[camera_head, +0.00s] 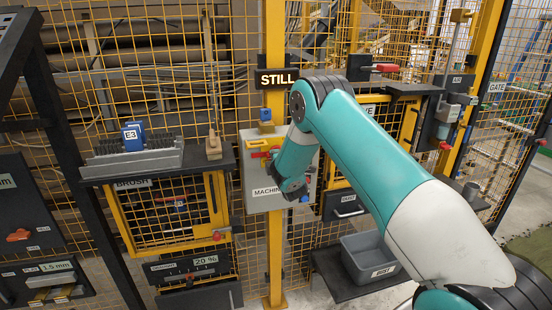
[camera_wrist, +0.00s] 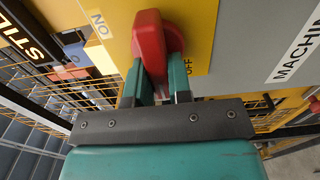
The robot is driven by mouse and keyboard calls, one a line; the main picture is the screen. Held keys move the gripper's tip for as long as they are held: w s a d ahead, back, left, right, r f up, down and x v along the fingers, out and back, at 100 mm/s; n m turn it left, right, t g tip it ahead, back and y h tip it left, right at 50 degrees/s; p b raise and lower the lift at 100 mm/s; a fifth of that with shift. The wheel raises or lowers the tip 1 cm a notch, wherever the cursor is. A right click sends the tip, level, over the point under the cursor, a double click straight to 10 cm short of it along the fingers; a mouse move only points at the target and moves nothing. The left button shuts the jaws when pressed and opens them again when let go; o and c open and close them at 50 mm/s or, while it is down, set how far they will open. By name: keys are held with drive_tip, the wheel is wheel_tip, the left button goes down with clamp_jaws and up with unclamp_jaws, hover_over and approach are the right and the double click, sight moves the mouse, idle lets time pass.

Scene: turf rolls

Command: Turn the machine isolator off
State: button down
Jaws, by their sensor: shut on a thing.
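The machine isolator is a light grey box (camera_head: 256,198) on a yellow post, with a yellow plate and a red handle (camera_head: 262,154) at its top. In the wrist view the red handle (camera_wrist: 150,42) stands out from the yellow plate (camera_wrist: 204,28). An ON label (camera_wrist: 98,23) is left of it and an OFF label (camera_wrist: 190,82) is at its lower right, partly covered. My gripper (camera_wrist: 157,80) has its teal fingers either side of the handle's lower end, shut on it. In the head view my arm hides most of the gripper and part of the box.
A STILL sign (camera_head: 278,79) and a blue padlock-like piece (camera_head: 265,115) are above the box. The brush shelf (camera_head: 205,160) is to the left. A grey bin (camera_head: 370,260) is at the lower right. Yellow mesh fencing stands behind.

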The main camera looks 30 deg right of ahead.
drive_tip(key=c, duration=1)
unclamp_jaws()
drive_tip(key=shift+a, duration=0.1)
drive_tip(key=shift+c, duration=0.2)
drive_tip(key=b+v, duration=1.6)
drive_tip(key=v, duration=0.1)
drive_tip(key=shift+s+b, duration=0.2)
drive_tip(key=shift+b, duration=0.2)
drive_tip(key=shift+r, duration=0.1)
